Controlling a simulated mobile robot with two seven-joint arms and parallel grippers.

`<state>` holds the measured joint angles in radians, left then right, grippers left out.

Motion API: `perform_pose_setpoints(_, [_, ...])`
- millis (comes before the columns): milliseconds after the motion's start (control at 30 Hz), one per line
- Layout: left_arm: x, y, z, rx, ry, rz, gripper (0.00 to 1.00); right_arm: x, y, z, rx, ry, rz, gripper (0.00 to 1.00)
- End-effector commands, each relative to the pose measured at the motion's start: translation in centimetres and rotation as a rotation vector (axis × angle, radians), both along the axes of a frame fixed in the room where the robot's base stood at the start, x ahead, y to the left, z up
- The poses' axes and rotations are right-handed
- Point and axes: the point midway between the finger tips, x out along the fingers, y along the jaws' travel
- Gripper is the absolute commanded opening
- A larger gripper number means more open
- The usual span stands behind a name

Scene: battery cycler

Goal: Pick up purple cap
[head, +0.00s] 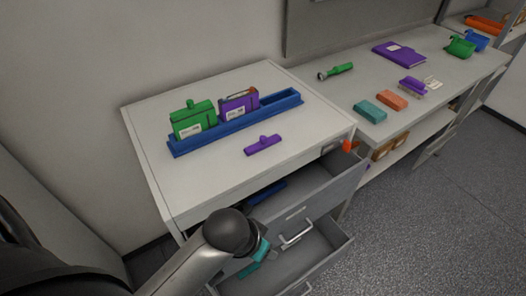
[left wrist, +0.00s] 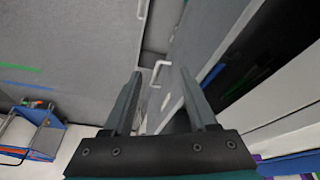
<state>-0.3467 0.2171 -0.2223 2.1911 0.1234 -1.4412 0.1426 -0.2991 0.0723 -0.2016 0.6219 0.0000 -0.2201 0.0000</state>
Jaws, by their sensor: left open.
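The purple cap (head: 262,145) lies on the white cabinet top (head: 220,192), in front of the blue tray (head: 180,148), with its small knob toward the back. In the tray, a purple battery (head: 240,106) without a cap stands next to a green battery (head: 193,121) with a green cap on. My left gripper (head: 258,257) is low in front of the cabinet, by the open drawers, well below and apart from the cap. In the left wrist view its two fingers (left wrist: 161,97) are open with nothing between them. My right gripper is not in view.
Two drawers, an upper one (head: 322,178) and a lower one (head: 325,258), stand open below the cabinet top. A grey bench at right holds teal (head: 370,111) and orange (head: 391,99) blocks, a purple book (head: 399,54) and a green torch (head: 337,71). The cabinet top around the cap is clear.

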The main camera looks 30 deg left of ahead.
Motion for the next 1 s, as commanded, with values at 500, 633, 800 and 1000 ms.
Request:
perform_pose_setpoints(500, [10.2,-1.0,13.0,-0.035,-0.059,0.004,0.58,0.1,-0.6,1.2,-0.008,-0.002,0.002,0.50])
perform_pose_setpoints(633, [12.4,0.6,15.0,-0.010,-0.051,0.063,0.58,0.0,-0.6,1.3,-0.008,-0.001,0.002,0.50])
perform_pose_setpoints(800, [14.9,3.6,18.0,0.024,-0.043,0.181,0.58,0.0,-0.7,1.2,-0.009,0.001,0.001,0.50])
perform_pose_setpoints(1000, [16.8,7.3,21.6,0.048,-0.037,0.339,0.58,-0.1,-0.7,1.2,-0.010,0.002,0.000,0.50])
